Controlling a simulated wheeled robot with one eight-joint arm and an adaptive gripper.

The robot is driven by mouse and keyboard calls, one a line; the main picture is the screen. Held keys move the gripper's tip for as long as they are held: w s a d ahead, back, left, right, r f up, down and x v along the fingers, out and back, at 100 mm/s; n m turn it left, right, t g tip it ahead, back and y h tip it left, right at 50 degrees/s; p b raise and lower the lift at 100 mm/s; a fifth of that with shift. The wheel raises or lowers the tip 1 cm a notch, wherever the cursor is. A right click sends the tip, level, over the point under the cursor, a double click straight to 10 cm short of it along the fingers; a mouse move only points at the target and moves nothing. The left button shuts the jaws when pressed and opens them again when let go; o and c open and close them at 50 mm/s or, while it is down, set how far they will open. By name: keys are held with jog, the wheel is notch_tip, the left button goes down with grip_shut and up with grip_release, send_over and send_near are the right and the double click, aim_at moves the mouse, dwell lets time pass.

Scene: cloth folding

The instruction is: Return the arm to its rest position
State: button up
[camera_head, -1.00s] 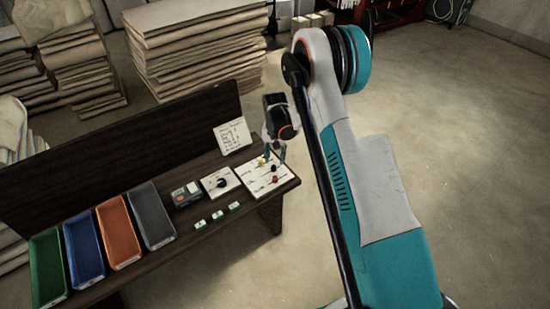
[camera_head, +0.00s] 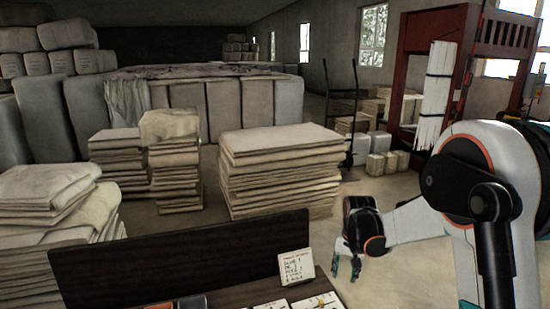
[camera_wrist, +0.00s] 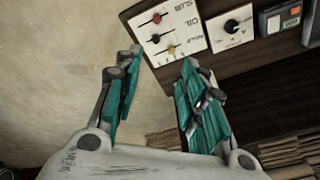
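My gripper (camera_head: 347,266) hangs fingers-down at the right end of the dark bench (camera_head: 140,265) in the head view, at the end of my white arm. In the wrist view the two teal fingers (camera_wrist: 160,85) stand apart with nothing between them. The gap shows floor and a bench edge. A white panel (camera_wrist: 185,42) with red, black and yellow knobs and the words SLUB, OIL and HOLE lies beyond the fingertips. I cannot tell the exact height of the fingers above the bench.
A second panel with a black dial (camera_wrist: 232,25) and a grey button box (camera_wrist: 282,18) lie on the bench. A small written card (camera_head: 296,267) stands at its back. Folded cloth stacks (camera_head: 280,170) stand behind. A red frame (camera_head: 440,60) is at the back right.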

jog(key=s+a+r+n+t, duration=0.1)
jog(key=s+r+n+t, duration=0.15)
jog(key=s+r, duration=1.25)
jog(key=s+r+n+t, duration=0.1)
jog(key=s+r+t, duration=0.1)
jog(key=s, duration=1.4)
jog(key=shift+s+a+r+t, duration=0.15)
jog(key=shift+a+r+t, duration=0.05)
jog(key=shift+a+t, duration=0.25)
